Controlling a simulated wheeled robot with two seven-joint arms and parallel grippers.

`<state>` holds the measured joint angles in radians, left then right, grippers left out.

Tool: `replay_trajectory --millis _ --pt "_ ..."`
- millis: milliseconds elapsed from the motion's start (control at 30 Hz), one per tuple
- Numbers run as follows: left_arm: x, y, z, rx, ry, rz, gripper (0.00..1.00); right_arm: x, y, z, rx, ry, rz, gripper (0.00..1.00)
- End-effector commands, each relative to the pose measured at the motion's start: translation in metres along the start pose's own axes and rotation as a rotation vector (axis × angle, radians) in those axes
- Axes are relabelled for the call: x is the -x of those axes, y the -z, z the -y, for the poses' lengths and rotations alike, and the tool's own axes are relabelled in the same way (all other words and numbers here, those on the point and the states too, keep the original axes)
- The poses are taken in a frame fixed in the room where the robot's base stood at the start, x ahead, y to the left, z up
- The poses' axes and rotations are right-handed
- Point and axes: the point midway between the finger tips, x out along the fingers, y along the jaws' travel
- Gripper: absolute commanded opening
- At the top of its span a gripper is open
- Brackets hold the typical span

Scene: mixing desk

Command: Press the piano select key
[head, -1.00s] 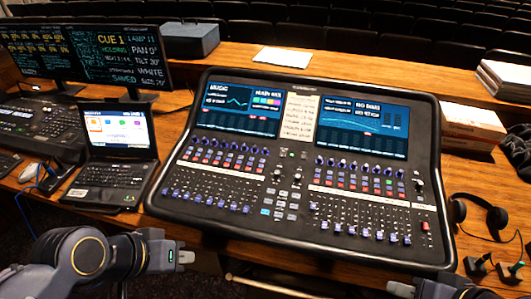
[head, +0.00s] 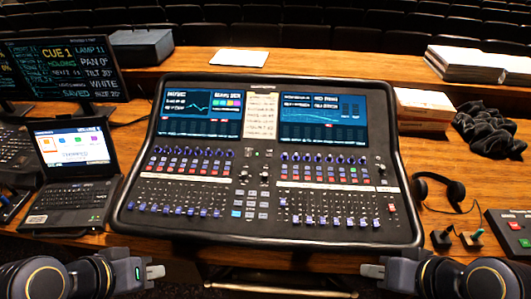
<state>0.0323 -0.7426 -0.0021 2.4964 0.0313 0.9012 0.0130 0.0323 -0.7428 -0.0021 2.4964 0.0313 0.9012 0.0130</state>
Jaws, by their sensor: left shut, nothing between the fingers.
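The mixing desk (head: 262,160) stands on the wooden counter in the middle of the head view, with two lit screens on top. Rows of small coloured keys (head: 190,166) lie below the screens, above the faders (head: 335,220). Their labels are too small to read, so I cannot tell which is the piano select key. My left gripper (head: 155,271) is shut and empty, in front of the desk's lower left edge. My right gripper (head: 372,271) is in front of its lower right edge, seen edge-on; its opening is unclear. Neither touches the desk.
A laptop (head: 75,170) stands left of the desk, with a monitor (head: 65,65) behind it. Headphones (head: 440,190), small joystick-like controls (head: 458,238), a red-and-green button box (head: 512,230) and dark cloth (head: 488,130) lie to the right. Paper stacks (head: 425,108) stand behind.

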Motion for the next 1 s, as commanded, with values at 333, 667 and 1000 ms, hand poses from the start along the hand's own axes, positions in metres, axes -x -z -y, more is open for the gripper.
replay_trajectory --millis 333,667,1000 --pt "0.0000 0.0000 0.0000 0.000 0.000 0.000 0.00 0.0000 0.0000 0.0000 0.000 0.000 0.000 0.00" --pt "0.0000 0.0000 0.0000 0.000 0.000 0.000 0.00 0.0000 0.0000 0.0000 0.000 0.000 0.000 0.00" --pt "0.0000 0.0000 0.0000 0.000 0.000 0.000 0.00 0.0000 0.0000 0.0000 0.000 0.000 0.000 0.00"
